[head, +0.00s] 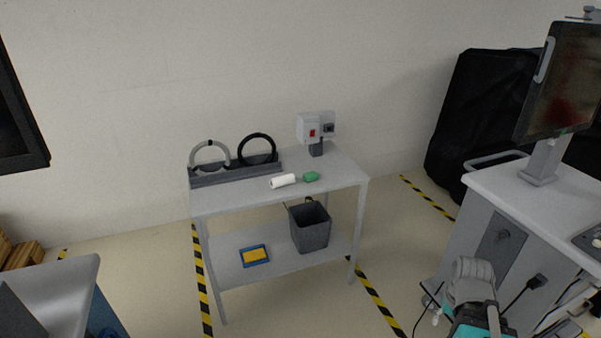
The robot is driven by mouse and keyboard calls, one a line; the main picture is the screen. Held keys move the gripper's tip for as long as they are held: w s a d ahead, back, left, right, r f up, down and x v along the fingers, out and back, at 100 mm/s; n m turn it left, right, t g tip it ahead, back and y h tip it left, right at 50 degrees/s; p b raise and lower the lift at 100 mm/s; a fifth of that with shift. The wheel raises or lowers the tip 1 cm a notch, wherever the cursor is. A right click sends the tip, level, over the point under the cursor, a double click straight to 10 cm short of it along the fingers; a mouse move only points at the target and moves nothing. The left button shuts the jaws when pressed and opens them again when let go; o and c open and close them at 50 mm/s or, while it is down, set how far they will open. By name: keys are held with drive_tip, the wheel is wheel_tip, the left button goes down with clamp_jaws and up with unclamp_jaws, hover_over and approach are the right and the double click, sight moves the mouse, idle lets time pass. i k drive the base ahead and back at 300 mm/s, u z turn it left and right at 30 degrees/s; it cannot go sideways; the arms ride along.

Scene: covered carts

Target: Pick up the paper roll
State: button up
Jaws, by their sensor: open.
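The paper roll (283,181) is a small white cylinder lying on its side on the top of a grey two-level table (335,178), near its front edge.
Behind the roll stands a grey rack (236,173) with two rings. A grey-white box with a red switch (310,129) stands at the back right. The lower shelf holds a dark bin (311,229) and a blue-yellow item (255,256). A white cart (520,203) stands right.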

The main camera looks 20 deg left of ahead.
sight(287, 179)
drive_tip(key=u, duration=0.1)
drive_tip(key=i, duration=0.9)
drive_tip(key=u, duration=0.8)
drive_tip(key=i, duration=0.7)
drive_tip(key=u, duration=0.4)
drive_tip(key=k, duration=0.9)
drive_tip(key=u, duration=0.15)
drive_tip(key=i, duration=0.4)
